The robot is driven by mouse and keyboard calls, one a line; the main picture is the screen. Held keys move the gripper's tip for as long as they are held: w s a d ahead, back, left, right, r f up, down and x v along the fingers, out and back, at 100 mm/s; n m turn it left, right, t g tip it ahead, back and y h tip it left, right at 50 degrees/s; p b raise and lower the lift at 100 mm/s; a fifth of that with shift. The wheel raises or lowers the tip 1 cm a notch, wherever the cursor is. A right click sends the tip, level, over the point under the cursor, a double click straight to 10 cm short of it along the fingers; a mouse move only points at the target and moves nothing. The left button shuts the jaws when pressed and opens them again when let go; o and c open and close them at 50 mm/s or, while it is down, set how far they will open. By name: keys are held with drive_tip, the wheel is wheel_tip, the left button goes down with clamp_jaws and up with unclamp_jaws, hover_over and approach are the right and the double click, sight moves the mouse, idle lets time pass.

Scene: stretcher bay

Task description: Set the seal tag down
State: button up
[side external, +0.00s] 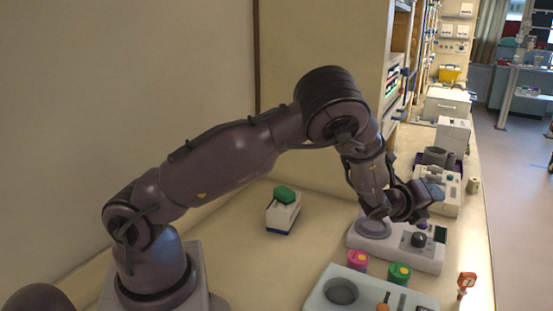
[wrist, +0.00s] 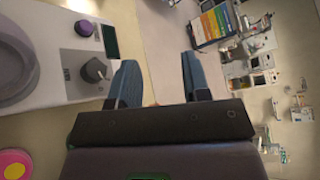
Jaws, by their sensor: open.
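A small red-orange piece with a pale face (side external: 466,281) stands near the counter's right edge at the front in the side view. It may be the seal tag, but I cannot tell for certain. My gripper (side external: 432,193) is above the right end of a white device with a grey round dish. In the wrist view my gripper (wrist: 160,80) has its two blue-grey fingers apart, with nothing visible between them. The red-orange piece does not show in the wrist view.
The white device (side external: 408,257) has a dark knob and a purple button. A pink-lidded jar (side external: 358,260) and a green-lidded jar (side external: 399,273) stand before it, behind a pale tray (side external: 318,298). A white box with a green top (side external: 283,214) stands left. The counter drops off at right.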

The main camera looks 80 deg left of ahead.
drive_tip(key=s+d+r+n+g+h, duration=0.2)
drive_tip(key=s+r+n+g, duration=0.4)
drive_tip(key=s+r+n, duration=0.85)
drive_tip(key=s+d+r+n+g+h, duration=0.1)
drive_tip(key=s+n, duration=0.6)
drive_tip(key=s, duration=1.5)
drive_tip(key=shift+d+r+g, duration=0.55)
drive_tip(key=shift+d+g, duration=0.65)
